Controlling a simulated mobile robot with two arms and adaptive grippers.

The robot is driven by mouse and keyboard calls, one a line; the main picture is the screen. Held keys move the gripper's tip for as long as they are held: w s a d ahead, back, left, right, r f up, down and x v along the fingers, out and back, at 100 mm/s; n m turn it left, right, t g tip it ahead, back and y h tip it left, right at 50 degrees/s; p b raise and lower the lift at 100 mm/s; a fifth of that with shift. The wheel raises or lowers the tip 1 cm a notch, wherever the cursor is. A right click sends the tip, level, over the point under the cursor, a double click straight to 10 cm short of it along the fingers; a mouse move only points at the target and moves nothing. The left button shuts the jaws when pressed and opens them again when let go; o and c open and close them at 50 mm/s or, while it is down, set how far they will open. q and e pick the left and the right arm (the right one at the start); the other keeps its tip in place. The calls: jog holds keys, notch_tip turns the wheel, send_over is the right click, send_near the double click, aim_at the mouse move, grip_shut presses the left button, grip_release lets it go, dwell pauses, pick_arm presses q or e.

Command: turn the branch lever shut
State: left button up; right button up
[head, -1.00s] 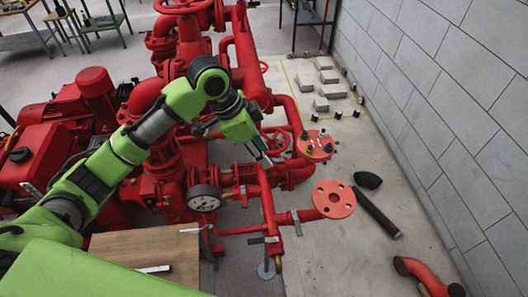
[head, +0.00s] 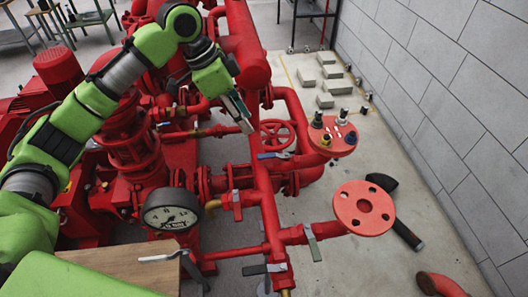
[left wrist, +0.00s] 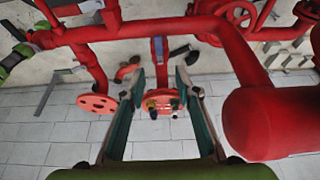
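A grey lever (head: 312,243) sits on the short red branch pipe leading to the large flange (head: 364,208); it lies across that pipe. I cannot tell for certain which is the branch lever. My left gripper (head: 243,118) is above the red pipework, up-left of the flange lever and apart from it. The left wrist view shows its two fingers (left wrist: 160,80) spread with nothing between them. My right gripper is not in view.
A pressure gauge (head: 172,212) stands left of the levers, beside a wooden board (head: 120,268). A knobbed flange (head: 333,136) and handwheel (head: 277,134) lie beyond. Grey blocks (head: 335,87) and a black pipe piece (head: 405,233) are on the floor near the wall.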

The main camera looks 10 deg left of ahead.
aim_at(268, 155)
pick_arm(q)
jog(key=x, duration=1.3)
jog(key=shift+s+d+f+p, duration=0.15)
jog(key=shift+p, duration=0.25)
grip_shut()
